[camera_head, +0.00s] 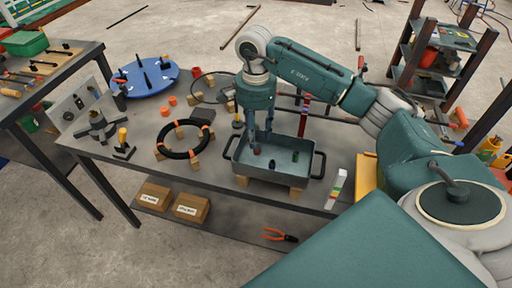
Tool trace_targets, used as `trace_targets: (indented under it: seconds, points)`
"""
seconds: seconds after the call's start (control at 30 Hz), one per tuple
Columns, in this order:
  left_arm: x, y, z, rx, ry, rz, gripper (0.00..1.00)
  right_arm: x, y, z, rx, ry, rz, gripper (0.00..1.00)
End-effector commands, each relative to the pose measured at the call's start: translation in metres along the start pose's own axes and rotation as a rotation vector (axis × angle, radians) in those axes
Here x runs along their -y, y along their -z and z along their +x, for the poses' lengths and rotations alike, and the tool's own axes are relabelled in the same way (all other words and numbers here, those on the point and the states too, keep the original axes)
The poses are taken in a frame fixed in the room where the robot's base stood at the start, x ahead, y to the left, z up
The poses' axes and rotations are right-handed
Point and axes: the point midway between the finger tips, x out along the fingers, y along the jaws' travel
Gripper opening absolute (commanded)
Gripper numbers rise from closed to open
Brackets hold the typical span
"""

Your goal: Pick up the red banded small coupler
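A grey metal tray (310,172) with dark handles stands on wooden blocks near the front right of the workbench. A small coupler with a red band (257,150) is in the tray's left part, just below my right gripper. A dark small coupler (272,164) and a green-banded small coupler (295,156) also stand in the tray. My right gripper (261,142) points down into the tray with its fingers apart. Its fingertips are close above the red-banded coupler; whether they touch it is too small to tell. My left gripper is out of view.
A black ring with orange bands (182,154) lies on wooden blocks to the left. A blue round tray (148,82) with dark parts stands farther back. A dark clamp-like tool (97,127) is at the left end. The tray's walls and handles surround the couplers.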

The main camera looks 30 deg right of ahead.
Motion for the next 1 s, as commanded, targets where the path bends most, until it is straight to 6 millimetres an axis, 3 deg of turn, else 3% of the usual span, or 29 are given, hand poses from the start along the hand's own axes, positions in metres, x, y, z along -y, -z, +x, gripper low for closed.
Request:
trace_targets:
  seconds: [0.17, 0.43, 0.73, 0.9, 1.0]
  points:
    - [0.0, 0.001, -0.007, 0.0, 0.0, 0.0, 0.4, -0.002, -0.001, 0.013, 0.002, -0.003, -0.001, 0.37]
    - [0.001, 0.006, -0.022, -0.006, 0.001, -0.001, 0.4, -0.003, -0.002, 0.051, 0.003, -0.001, 0.0, 0.37]
    - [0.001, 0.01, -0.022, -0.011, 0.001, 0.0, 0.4, -0.002, -0.001, 0.057, 0.002, 0.002, 0.0, 0.37]
    - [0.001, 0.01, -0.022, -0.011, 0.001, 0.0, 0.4, -0.002, -0.001, 0.057, 0.002, 0.002, 0.0, 0.03]
    - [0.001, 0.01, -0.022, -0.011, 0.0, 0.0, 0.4, -0.002, -0.001, 0.057, 0.002, 0.002, 0.0, 0.0]
